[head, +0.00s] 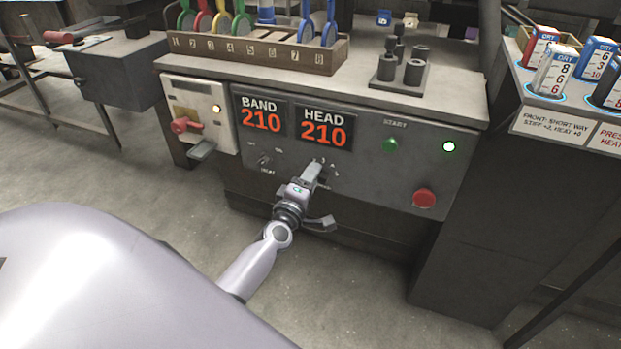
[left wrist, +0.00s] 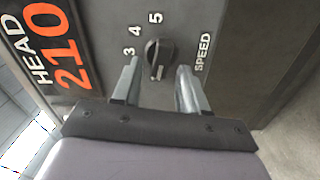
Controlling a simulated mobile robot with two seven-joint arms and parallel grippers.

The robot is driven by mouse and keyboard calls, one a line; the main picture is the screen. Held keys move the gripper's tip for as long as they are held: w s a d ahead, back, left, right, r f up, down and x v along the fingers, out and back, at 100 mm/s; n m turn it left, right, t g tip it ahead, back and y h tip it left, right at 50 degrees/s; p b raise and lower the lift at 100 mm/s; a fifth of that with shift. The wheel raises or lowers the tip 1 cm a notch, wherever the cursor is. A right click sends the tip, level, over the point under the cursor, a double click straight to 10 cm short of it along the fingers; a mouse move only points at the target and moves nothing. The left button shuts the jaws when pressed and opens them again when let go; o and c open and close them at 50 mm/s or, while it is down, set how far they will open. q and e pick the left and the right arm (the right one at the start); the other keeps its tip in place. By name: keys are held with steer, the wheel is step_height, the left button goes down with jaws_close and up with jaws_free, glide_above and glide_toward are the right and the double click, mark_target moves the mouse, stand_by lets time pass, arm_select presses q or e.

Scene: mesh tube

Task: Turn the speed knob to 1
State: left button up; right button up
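The speed knob (left wrist: 158,60) is a dark, elongated dial in the left wrist view, with 3, 4 and 5 printed around it and the word SPEED to its right. A pale mark shows at its end nearest my gripper. Other numbers on the dial are hidden. My left gripper (left wrist: 157,76) is open, one finger on each side of the knob, with gaps visible between fingers and knob. In the head view my left gripper (head: 315,170) reaches the panel and covers the knob. My right gripper is not in view.
The control panel (head: 385,170) carries BAND (head: 262,116) and HEAD (head: 325,128) displays, both reading 210. A HEAT knob (head: 264,160) sits left of my gripper. A green START button (head: 390,144) and a red button (head: 424,198) are to the right. A tool rack (head: 250,50) stands above.

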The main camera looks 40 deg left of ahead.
arm_select(q)
steer(key=p+v, duration=0.1)
steer(key=v, duration=0.6)
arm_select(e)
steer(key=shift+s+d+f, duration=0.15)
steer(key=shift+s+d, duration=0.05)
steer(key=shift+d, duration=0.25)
